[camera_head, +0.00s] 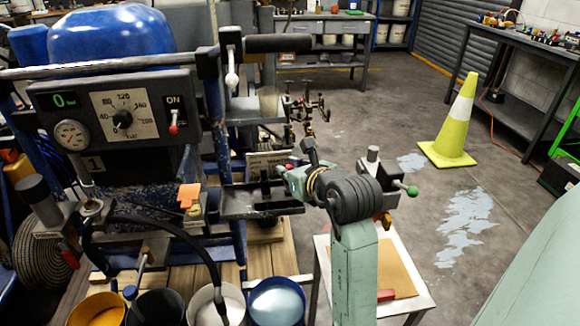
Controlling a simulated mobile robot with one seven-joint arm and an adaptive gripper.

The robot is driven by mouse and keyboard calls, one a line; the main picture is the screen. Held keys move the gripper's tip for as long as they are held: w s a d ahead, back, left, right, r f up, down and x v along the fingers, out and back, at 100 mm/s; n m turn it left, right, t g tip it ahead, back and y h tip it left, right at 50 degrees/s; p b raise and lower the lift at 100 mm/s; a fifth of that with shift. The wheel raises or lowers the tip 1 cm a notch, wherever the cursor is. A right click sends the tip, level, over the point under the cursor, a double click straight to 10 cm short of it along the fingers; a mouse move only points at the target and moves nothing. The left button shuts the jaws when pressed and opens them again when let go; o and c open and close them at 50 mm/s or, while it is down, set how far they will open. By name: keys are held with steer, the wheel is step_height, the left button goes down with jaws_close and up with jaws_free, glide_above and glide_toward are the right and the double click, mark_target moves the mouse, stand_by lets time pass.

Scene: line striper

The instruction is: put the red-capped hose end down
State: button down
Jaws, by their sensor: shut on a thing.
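My arm rises in the lower middle and bends at a dark ribbed joint. My gripper (305,165) is beyond that joint, beside the machine's shelf, small, dark and partly hidden by my own arm. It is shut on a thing. A small red tip, apparently the cap of the red-capped hose end (289,167), shows at its left side. The rest of this hose end, and whether it touches anything below, cannot be made out. The blue line striper (120,32) with its control panel (117,112) stands at the left.
Yellow, black, white and blue-filled buckets stand along the bottom left; a black hose (190,240) arches into the white bucket (232,296). A low white table (420,300) with a brown board is behind my arm. A yellow cone (460,120) stands on open, paint-marked floor at right.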

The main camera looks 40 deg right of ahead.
steer(key=shift+f+b, duration=0.6)
steer(key=shift+b, duration=0.1)
steer(key=c, duration=1.5)
jaws_free()
steer(key=shift+c, duration=0.2)
steer(key=shift+r, duration=0.1)
